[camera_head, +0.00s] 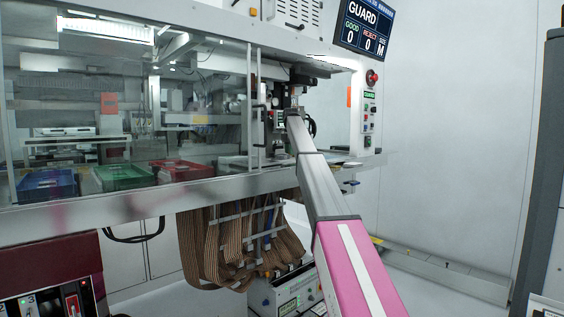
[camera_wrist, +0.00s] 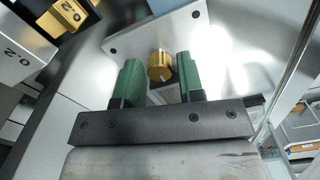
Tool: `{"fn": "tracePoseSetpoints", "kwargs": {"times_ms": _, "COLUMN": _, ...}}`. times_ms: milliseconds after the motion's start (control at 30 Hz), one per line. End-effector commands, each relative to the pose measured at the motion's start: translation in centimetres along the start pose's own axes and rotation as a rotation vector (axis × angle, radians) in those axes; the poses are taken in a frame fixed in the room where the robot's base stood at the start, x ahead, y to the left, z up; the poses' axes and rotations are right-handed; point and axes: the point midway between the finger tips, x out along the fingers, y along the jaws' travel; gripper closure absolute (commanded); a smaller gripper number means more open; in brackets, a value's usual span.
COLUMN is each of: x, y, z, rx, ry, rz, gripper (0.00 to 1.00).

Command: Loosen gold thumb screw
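The gold thumb screw (camera_wrist: 160,67) shows in the wrist view, set at the lower edge of a pale metal plate (camera_wrist: 190,27). My gripper (camera_wrist: 157,78) has two green fingers, one on each side of the screw. The fingers stand apart, with a visible gap between the screw and the left finger; the right finger is closer to it, and I cannot tell whether it touches. In the head view my arm reaches into the machine's right opening, and the gripper end and the screw are too small to make out there.
A gold block (camera_wrist: 67,14) and a grey block marked 0.2 (camera_wrist: 22,52) stand at the upper left in the wrist view. In the head view, blue (camera_head: 47,185), green (camera_head: 123,177) and red (camera_head: 182,170) trays sit behind glass. A red button (camera_head: 372,77) is on the right panel.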

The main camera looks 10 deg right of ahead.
Motion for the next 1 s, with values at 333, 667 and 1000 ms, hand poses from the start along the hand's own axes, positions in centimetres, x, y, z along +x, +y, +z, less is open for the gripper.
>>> {"fn": "tracePoseSetpoints", "kwargs": {"times_ms": 333, "x": -0.01, "y": 0.01, "z": 0.01, "rx": -0.003, "ry": 0.000, "rz": 0.000, "gripper": 0.89}}
{"fn": "tracePoseSetpoints", "kwargs": {"times_ms": 667, "x": -0.02, "y": 0.01, "z": 0.00, "rx": -0.251, "ry": 0.000, "rz": 0.000, "gripper": 0.89}}
{"fn": "tracePoseSetpoints", "kwargs": {"times_ms": 1000, "x": -0.02, "y": 0.01, "z": 0.01, "rx": -0.286, "ry": 0.000, "rz": 0.000, "gripper": 0.89}}
